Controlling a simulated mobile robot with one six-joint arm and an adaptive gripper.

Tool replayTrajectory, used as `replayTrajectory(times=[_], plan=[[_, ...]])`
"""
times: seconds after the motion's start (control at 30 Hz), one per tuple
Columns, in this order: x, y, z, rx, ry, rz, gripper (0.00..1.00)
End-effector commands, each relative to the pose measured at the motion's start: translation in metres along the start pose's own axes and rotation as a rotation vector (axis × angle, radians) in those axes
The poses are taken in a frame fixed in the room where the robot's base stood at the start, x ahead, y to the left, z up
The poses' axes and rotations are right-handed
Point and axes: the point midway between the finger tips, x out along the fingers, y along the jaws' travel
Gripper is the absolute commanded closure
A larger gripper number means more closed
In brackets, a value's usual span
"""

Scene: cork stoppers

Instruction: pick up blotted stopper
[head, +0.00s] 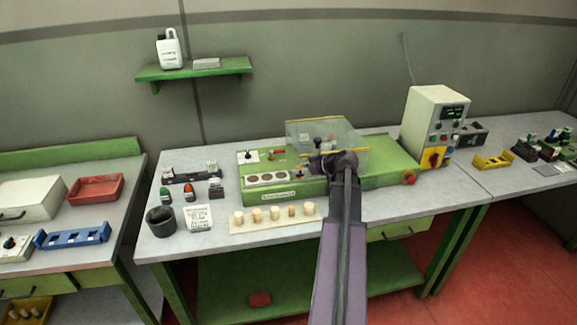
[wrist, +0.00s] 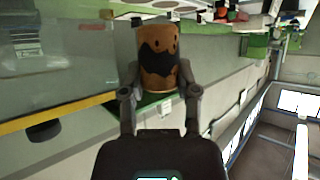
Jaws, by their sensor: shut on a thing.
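The blotted stopper (wrist: 158,62) is a brown cork with a jagged dark blot across its side and a few small dark specks. In the wrist view it sits between the two fingers of my gripper (wrist: 158,90), which are shut on its sides. In the head view my gripper (head: 316,164) is above the green machine, by the clear guard. The held stopper is too small there to make out clearly. Several pale stoppers (head: 274,213) stand upright in a row on a cream strip (head: 248,228) at the bench front.
The green machine (head: 225,185) has a clear guard (head: 300,130) and a plate with round recesses (head: 267,179). A control box (head: 425,112) stands right of it.

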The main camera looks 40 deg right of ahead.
Motion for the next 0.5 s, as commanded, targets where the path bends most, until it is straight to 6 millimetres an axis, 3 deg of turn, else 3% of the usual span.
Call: replayTrajectory(times=[0.2, 0.5], plan=[[-0.015, 0.001, 0.006, 0.000, 0.001, 0.000, 0.76], [-0.017, 0.001, 0.007, 0.000, 0.001, 0.000, 0.76]])
